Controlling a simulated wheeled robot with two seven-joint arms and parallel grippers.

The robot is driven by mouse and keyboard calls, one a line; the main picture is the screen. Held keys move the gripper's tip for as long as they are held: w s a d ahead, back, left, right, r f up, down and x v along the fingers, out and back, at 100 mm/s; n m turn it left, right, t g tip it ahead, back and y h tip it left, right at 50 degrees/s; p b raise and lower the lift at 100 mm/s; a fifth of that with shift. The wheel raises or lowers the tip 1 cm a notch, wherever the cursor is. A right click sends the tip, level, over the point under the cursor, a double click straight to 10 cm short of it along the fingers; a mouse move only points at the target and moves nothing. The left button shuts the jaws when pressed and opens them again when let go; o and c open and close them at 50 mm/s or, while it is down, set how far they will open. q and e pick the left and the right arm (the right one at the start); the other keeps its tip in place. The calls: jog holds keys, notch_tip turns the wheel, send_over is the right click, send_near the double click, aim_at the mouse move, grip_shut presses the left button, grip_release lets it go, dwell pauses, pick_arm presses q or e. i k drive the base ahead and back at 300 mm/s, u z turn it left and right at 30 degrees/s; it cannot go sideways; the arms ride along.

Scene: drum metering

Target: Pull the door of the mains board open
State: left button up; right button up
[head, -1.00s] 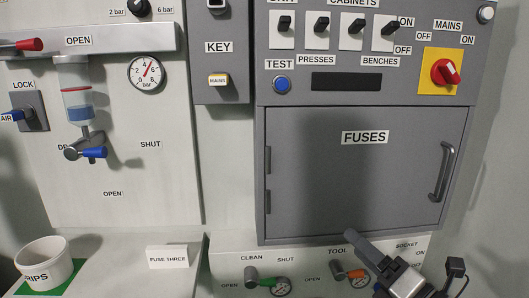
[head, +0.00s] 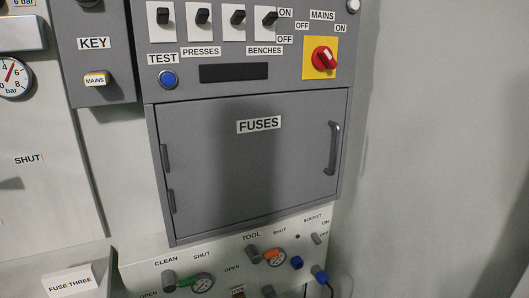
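The mains board is a grey wall cabinet. Its lower door (head: 250,170), labelled FUSES, looks shut, with hinges (head: 168,180) on its left edge. A grey bar handle (head: 334,148) stands upright near the door's right edge. The red MAINS switch (head: 324,58) sits on a yellow plate above the door. Neither of my grippers shows in the head view now.
Below the door is a panel with the CLEAN valve (head: 188,282), the TOOL valve (head: 266,256) and a blue plug (head: 319,274) with a cable. A KEY box (head: 95,65) hangs to the left. The wall right of the board is bare.

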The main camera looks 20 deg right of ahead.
aim_at(226, 161)
jog(key=u, duration=0.6)
jog(key=k, duration=0.25)
jog(key=z, duration=1.5)
jog(key=i, duration=0.85)
jog(key=u, duration=0.4)
